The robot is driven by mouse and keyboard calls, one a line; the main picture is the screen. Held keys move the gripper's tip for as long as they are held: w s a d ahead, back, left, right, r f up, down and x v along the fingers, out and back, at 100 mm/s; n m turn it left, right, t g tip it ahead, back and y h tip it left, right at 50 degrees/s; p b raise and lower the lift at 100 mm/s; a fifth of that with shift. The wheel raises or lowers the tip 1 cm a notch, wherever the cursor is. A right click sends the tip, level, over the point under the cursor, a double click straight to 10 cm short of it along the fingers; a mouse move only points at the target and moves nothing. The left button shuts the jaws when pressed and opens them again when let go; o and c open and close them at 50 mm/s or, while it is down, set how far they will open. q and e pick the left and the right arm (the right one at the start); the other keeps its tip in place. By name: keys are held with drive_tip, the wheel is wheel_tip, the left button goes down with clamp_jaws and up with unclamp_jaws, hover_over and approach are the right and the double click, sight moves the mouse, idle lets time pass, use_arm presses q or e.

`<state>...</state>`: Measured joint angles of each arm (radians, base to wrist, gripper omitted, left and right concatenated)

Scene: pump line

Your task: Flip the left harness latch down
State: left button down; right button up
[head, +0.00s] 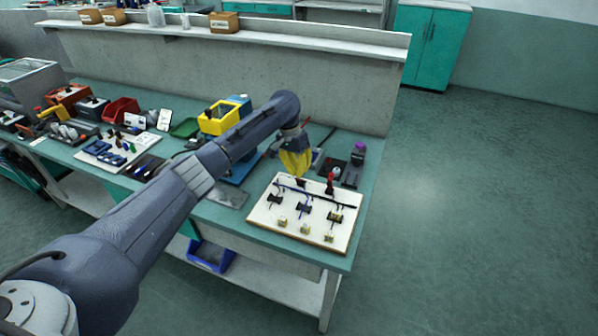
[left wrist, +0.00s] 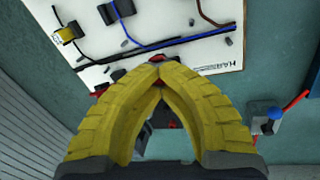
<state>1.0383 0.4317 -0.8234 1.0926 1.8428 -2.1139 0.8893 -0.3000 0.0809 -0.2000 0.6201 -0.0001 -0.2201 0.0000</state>
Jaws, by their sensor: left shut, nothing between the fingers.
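The white harness board (head: 270,214) lies on the teal bench with cables, dark clips and small tan blocks on it. Two latches stand along its back edge. The right latch (head: 330,184) shows a red upright lever. The left latch (head: 301,183) is mostly hidden just under my left gripper. My left gripper (head: 297,176) has yellow fingers pointing down, shut and empty. In the left wrist view the fingertips (left wrist: 159,67) meet over the left latch, with bits of red (left wrist: 154,58) showing around them. Whether they touch it, and the lever's exact angle, I cannot tell.
A dark fixture with a purple-topped part (head: 357,155) stands behind the board at right. A yellow bin (head: 218,118) and a blue stand (head: 240,168) are to the left. The bench's right edge is close to the board. A low wall runs behind.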

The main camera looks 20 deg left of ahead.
use_arm(q)
drive_tip(key=shift+s+f, duration=0.15)
drive_tip(key=shift+f, duration=0.05)
drive_tip(key=shift+s+f+m+t, duration=0.1)
drive_tip(key=shift+s+f+t, duration=0.2)
drive_tip(key=shift+t, duration=0.4)
drive_tip(key=shift+s+f+m+t, duration=0.1)
drive_tip(key=shift+s+t, duration=0.3)
drive_tip(key=shift+t, duration=0.3)
drive_tip(key=shift+s+f+m+t, duration=0.1)
drive_tip(key=shift+s+f+t, duration=0.2)
drive_tip(key=shift+t, duration=0.4)
drive_tip(key=shift+s+f+t+h, duration=0.15)
drive_tip(key=shift+s+f+t, duration=0.2)
drive_tip(key=shift+t, duration=0.65)
drive_tip(key=shift+s+f+t+h, duration=0.15)
drive_tip(key=shift+s+f+t, duration=0.15)
drive_tip(key=shift+t, duration=0.7)
drive_tip(key=shift+f, duration=0.1)
drive_tip(key=c, duration=1.3)
unclamp_jaws()
drive_tip(key=shift+c, duration=0.2)
drive_tip(key=v, duration=1.2)
drive_tip(key=shift+f, duration=0.1)
